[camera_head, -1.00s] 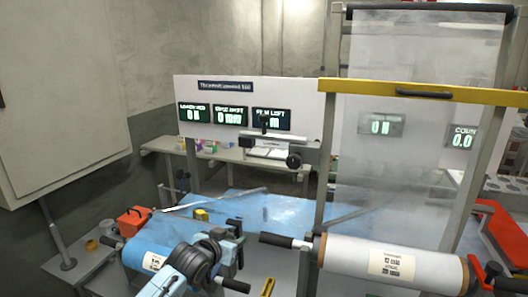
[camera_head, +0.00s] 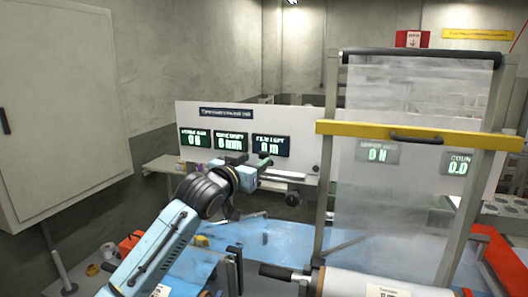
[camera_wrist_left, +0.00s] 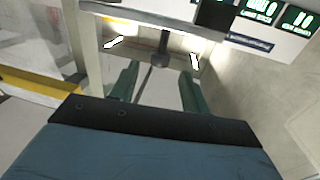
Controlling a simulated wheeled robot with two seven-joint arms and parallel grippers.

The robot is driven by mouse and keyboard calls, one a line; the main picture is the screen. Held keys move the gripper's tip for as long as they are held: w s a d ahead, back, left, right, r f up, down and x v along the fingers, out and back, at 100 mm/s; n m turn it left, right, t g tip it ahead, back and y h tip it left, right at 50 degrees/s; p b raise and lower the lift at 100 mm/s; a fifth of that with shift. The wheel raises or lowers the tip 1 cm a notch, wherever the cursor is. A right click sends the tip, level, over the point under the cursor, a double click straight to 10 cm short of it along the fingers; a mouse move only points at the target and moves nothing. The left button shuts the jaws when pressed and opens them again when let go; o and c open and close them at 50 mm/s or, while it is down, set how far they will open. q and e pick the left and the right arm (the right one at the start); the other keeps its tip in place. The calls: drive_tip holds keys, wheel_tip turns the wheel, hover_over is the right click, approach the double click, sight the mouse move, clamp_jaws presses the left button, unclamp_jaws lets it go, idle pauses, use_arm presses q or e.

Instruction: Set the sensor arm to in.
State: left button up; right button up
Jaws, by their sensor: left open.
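The sensor arm (camera_head: 288,176) is a pale bar with dark fittings, standing out in front of the white display panel (camera_head: 225,120). Its left end is hidden behind my gripper in the head view. My left gripper (camera_head: 250,163) is open at that left end. In the left wrist view, the two green fingers (camera_wrist_left: 158,88) stand apart with a dark upright post with a knob (camera_wrist_left: 162,62) showing between and beyond them. I cannot tell whether the fingers touch it. My right gripper is not in view.
A yellow bar (camera_head: 420,135) crosses the clear film (camera_head: 400,200) on a metal frame to the right. A white film roll (camera_head: 350,283) lies below it. A blue surface (camera_head: 290,240) spreads under the panel. An orange-red box (camera_head: 131,240) stands at the lower left.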

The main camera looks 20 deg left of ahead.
sight(262, 156)
use_arm(q)
drive_tip(key=shift+w+d+p, duration=0.2)
drive_tip(key=shift+w, duration=0.8)
drive_tip(key=shift+w+d+p, duration=0.2)
drive_tip(key=shift+w+p, duration=0.05)
drive_tip(key=shift+w, duration=0.7)
drive_tip(key=shift+w+d+p, duration=0.2)
drive_tip(key=shift+w, duration=0.8)
drive_tip(key=shift+c, duration=0.3)
clamp_jaws()
